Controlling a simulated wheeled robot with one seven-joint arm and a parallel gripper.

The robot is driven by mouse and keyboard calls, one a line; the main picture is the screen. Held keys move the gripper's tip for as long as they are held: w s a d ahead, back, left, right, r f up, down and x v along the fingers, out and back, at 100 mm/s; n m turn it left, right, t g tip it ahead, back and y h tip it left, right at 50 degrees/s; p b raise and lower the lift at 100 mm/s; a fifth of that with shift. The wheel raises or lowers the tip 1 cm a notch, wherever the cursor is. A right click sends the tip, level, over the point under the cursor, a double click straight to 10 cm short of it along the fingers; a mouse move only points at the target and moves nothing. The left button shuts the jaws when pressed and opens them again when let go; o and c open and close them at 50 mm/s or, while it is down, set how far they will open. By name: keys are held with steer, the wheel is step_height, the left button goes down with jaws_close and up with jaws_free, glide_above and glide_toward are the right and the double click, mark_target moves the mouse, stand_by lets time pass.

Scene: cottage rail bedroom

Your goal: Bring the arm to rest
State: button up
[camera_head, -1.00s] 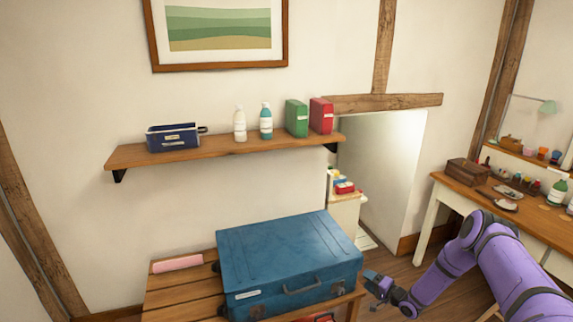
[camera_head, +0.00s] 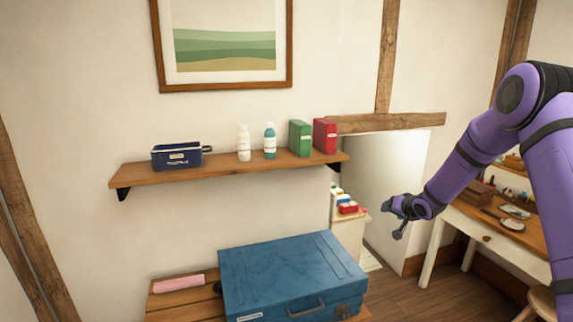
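My purple arm reaches in from the right side of the head view. My gripper (camera_head: 398,222) is at its end, raised in front of the pale panel and just right of the small white cabinet. Its dark fingers look spread apart, with nothing between them. It is above and to the right of the blue suitcase (camera_head: 290,272) and does not touch it. The arm hides part of the dressing table (camera_head: 508,238) on the right.
A wall shelf (camera_head: 215,172) holds a navy basket (camera_head: 178,158), a white bottle (camera_head: 244,143), a teal bottle (camera_head: 270,141), a green box (camera_head: 300,138) and a red box (camera_head: 325,136). The suitcase and a pink roll (camera_head: 179,283) lie on a slatted bench (camera_head: 185,305). A white cabinet (camera_head: 347,238) stands behind.

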steer(key=s+a+r+n+g+h, duration=0.1)
steer(key=s+r+h, duration=0.1)
steer(key=s+r, duration=0.95)
steer(key=s+a+r+g+h, duration=0.1)
steer(key=s+r+h, duration=0.1)
steer(key=s+r, duration=0.95)
steer(key=s+a+r+n+g, duration=0.1)
steer(key=s+a+r, duration=0.1)
steer(key=s, duration=1.3)
steer(key=s+a+r+n+g+y, duration=0.1)
steer(key=s+r, duration=0.3)
steer(key=s, duration=1.2)
steer(key=shift+a+g, duration=0.6)
steer(key=shift+a, duration=0.3)
